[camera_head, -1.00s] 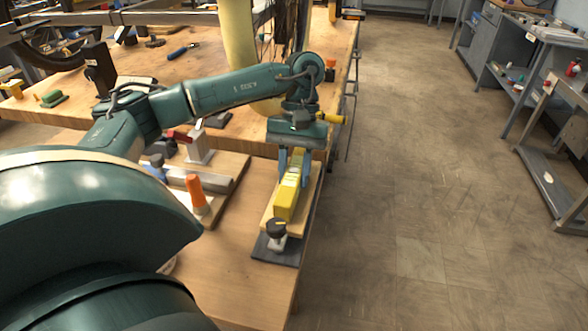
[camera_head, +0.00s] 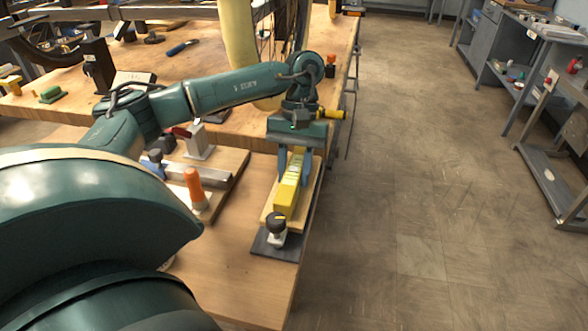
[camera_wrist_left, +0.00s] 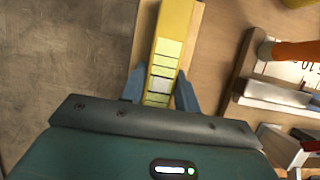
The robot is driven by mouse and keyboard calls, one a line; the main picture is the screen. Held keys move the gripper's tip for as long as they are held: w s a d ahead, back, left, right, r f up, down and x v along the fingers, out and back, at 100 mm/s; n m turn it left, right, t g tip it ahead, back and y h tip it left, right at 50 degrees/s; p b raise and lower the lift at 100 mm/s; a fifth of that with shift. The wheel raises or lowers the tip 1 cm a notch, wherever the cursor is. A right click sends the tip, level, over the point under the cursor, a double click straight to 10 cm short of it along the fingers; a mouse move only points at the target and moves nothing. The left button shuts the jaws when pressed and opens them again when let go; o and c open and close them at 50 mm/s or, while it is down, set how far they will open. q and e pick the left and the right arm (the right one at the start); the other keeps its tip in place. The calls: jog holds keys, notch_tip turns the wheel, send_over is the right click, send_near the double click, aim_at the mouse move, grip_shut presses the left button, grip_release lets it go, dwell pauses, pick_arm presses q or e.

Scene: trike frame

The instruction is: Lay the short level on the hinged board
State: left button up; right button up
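The short level (camera_head: 288,194) is a yellow bar with pale green-yellow panels on top. It lies lengthwise along the hinged board (camera_head: 267,213), a light wooden board on a dark base plate at the table's right edge. My left gripper (camera_head: 295,172) points down over the far part of the level, one blue finger on each side. The fingers look slightly spread, with small gaps beside the level. The wrist view shows the level (camera_wrist_left: 172,30) between the fingers (camera_wrist_left: 160,82). My right gripper is not in view.
A black knob (camera_head: 276,222) stands at the board's near end. To the left, another wooden board (camera_head: 232,160) carries an orange handle (camera_head: 195,188) and a grey bar. Open floor (camera_head: 410,190) lies right of the table.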

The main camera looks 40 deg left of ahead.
pick_arm(q)
jog(key=o, duration=0.4)
jog(key=shift+o, duration=0.3)
jog(key=p+v, duration=0.1)
jog(key=v, duration=0.6)
jog(key=shift+p, duration=0.35)
jog(key=shift+w+r, duration=0.1)
jog(key=shift+r, duration=0.15)
